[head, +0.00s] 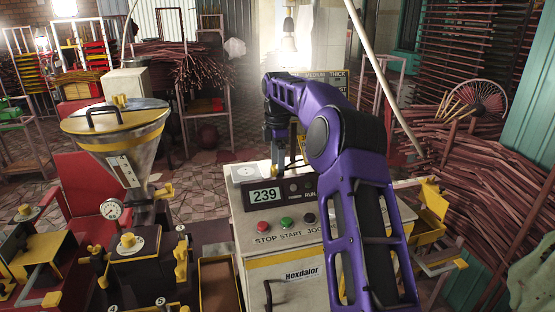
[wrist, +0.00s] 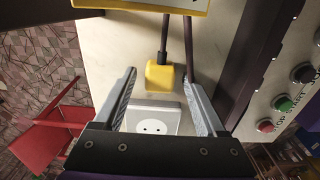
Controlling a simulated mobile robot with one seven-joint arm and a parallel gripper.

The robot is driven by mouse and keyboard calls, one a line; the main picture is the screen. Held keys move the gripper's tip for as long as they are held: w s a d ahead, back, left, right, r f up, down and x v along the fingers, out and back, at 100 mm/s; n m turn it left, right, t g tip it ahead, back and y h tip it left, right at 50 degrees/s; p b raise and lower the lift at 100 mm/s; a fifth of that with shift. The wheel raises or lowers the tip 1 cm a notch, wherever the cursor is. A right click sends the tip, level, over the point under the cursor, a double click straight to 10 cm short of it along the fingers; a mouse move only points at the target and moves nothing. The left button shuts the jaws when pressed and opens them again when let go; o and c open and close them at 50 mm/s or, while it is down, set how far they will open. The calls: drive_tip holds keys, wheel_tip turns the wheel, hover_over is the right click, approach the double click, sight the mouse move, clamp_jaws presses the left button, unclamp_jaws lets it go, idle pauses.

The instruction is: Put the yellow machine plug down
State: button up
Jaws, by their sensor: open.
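The yellow machine plug (wrist: 160,77) is a small yellow block with a dark cable at its far end. In the wrist view it rests on the machine's cream top, between the fingertips of my gripper (wrist: 161,73), with a gap to each side. My gripper is open. A white two-hole socket (wrist: 153,121) sits nearer my palm, apart from the plug. In the head view my gripper (head: 279,160) is low over the back of the cream machine (head: 285,265); my arm hides part of the top, and I cannot make out the plug clearly there.
The machine's front has a display reading 239 (head: 265,195) and several buttons (head: 287,224). A yellow-edged panel (wrist: 150,5) stands beyond the plug. A metal hopper (head: 120,150) stands left, a red chair (head: 85,185) behind it. Incense stick bundles (head: 480,170) fill the right.

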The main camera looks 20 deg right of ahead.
wheel_tip(320, 180, up, 8)
drive_tip(key=shift+r, duration=0.25)
idle(0.5)
